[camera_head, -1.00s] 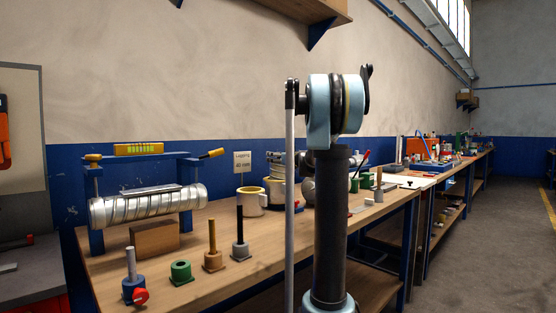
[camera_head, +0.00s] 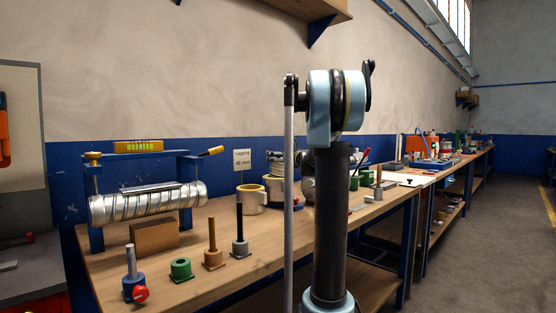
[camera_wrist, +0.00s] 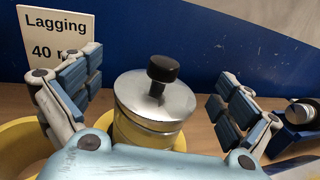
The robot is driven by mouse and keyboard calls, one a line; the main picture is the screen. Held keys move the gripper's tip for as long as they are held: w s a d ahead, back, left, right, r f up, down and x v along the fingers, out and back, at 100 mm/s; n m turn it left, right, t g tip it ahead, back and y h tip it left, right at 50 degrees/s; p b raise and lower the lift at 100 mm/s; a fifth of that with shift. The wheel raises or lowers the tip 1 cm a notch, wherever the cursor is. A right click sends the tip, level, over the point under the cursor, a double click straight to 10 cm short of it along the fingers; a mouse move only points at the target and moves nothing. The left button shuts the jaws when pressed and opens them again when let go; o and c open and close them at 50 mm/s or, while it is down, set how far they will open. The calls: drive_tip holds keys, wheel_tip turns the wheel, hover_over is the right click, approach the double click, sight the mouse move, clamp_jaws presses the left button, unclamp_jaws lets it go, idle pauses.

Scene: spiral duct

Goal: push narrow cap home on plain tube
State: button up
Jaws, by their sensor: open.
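In the wrist view a round silver cap (camera_wrist: 155,97) with a black knob sits on a short brassy yellow body (camera_wrist: 145,133). The cap looks level; whether it is fully seated cannot be told. My gripper (camera_wrist: 156,88) is open, with one blue-padded finger left of the cap and one right. Neither finger visibly touches it. In the head view my gripper is largely hidden behind my own arm, near the cream rings. No plain tube can be picked out with certainty; a ribbed silver spiral duct (camera_head: 150,204) lies on a blue stand at the left.
Cream lagging rings (camera_head: 252,199) stand by the "Lagging 40 mm" sign (camera_head: 242,160). In the wrist view a blue wall is close behind, and a blue fixture (camera_wrist: 295,130) stands at the right.

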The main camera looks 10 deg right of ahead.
drive_tip(key=v, duration=1)
drive_tip(key=shift+s, duration=0.15)
drive_tip(key=shift+s+d+f, duration=0.1)
drive_tip(key=shift+f, duration=0.05)
